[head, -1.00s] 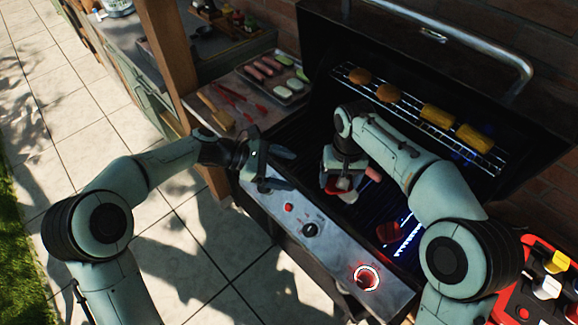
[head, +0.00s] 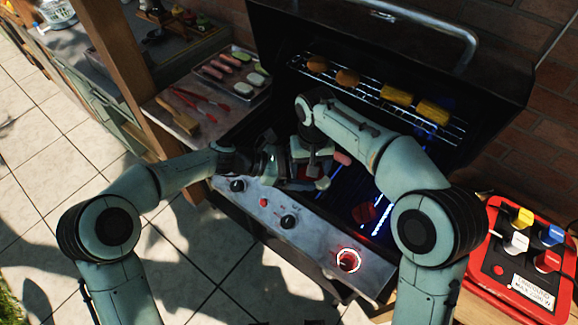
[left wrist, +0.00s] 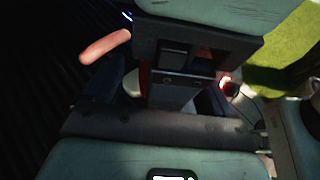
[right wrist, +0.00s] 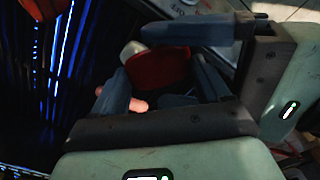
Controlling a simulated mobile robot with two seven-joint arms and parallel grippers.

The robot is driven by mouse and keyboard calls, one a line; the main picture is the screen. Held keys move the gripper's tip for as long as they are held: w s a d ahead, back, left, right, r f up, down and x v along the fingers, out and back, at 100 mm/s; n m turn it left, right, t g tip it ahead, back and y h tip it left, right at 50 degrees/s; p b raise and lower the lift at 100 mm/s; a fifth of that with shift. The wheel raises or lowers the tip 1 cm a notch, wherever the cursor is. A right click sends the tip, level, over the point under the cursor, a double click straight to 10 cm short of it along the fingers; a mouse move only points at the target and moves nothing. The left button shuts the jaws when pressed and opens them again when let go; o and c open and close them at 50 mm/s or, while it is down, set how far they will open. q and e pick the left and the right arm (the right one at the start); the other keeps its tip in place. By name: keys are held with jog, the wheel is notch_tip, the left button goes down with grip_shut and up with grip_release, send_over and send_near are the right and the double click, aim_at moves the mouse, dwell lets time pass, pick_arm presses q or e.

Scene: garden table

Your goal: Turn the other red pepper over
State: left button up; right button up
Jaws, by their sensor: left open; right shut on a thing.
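My right gripper (head: 309,172) is shut on a red pepper piece with a pale side, held above the front of the grill. The held red pepper (right wrist: 160,68) shows between the fingers in the right wrist view. My left gripper (head: 282,162) is open right beside it, its fingers close to either side of the pepper. Contact with the left fingers cannot be told. In the left wrist view only a sliver of the pepper (left wrist: 145,76) shows; my grippers hide the rest. Another red pepper (head: 363,212) lies on the grill grate, right of the grippers.
A sausage (head: 342,158) lies on the grill by my right gripper. Buns and corn (head: 397,96) sit on the upper rack (head: 458,130). A tray (head: 262,92) of food and red tongs (head: 190,98) are on the left shelf. The knobbed panel (head: 318,243) edges the grill's front.

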pick_arm(q)
jog(key=shift+d+f, duration=0.1)
jog(key=shift+d, duration=0.1)
jog(key=shift+w, duration=0.1)
jog(key=c, duration=1)
jog(key=shift+c, duration=0.2)
pick_arm(e)
jog(key=o, duration=1)
jog(key=shift+s, duration=0.1)
jog(key=shift+a+r, duration=0.1)
